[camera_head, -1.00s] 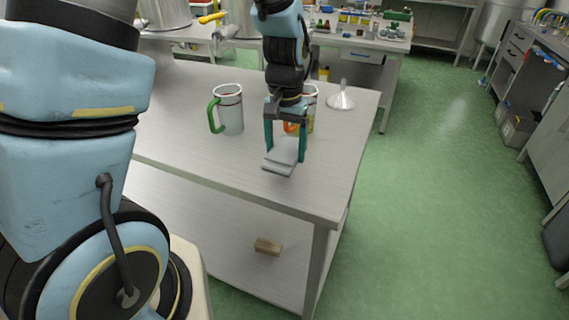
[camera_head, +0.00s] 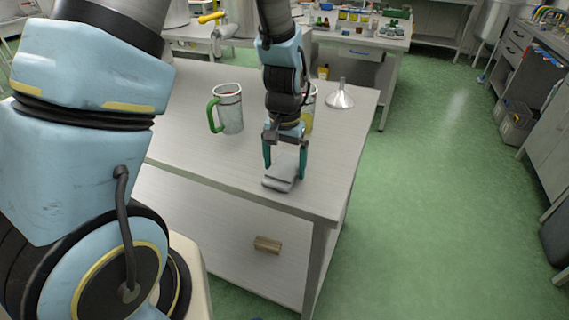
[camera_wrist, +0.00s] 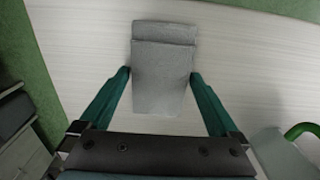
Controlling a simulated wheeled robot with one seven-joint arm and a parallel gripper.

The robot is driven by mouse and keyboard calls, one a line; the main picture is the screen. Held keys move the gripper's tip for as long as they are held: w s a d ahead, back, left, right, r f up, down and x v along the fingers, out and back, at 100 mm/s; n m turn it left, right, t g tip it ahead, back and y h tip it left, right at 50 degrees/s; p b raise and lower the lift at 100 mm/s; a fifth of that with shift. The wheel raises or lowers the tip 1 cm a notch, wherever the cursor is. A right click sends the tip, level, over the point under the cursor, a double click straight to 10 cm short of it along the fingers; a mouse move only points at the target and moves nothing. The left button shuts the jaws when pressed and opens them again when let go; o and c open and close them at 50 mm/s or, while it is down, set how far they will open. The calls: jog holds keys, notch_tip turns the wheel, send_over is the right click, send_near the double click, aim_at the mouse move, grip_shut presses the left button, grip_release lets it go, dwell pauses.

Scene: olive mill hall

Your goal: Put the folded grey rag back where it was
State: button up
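The folded grey rag (camera_head: 281,176) is at the near part of the light table, close to its front edge. My gripper (camera_head: 284,164) points down over it, with one teal finger on each side. In the wrist view the rag (camera_wrist: 162,75) lies between the fingertips of my gripper (camera_wrist: 160,76), which appear to touch its two sides. The rag is flat and level; it looks to be on or just above the tabletop, and I cannot tell which.
On the table (camera_head: 190,140), a mug with a green handle (camera_head: 228,110) stands left of my arm. Another mug (camera_head: 309,110) is partly hidden behind my arm. A metal funnel (camera_head: 340,97) stands at the back right. A small wooden block (camera_head: 267,245) lies on the lower shelf.

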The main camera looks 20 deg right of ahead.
aim_at(284, 167)
notch_tip(284, 167, up, 12)
jog(key=b, duration=0.1)
jog(key=shift+r, duration=0.15)
dwell(0.5)
jog(key=w+a+f+n+t, duration=0.1)
jog(key=a+n, duration=0.6)
jog(key=a, duration=1.8)
jog(key=shift+a+f+t, duration=0.3)
jog(key=shift+f, duration=0.05)
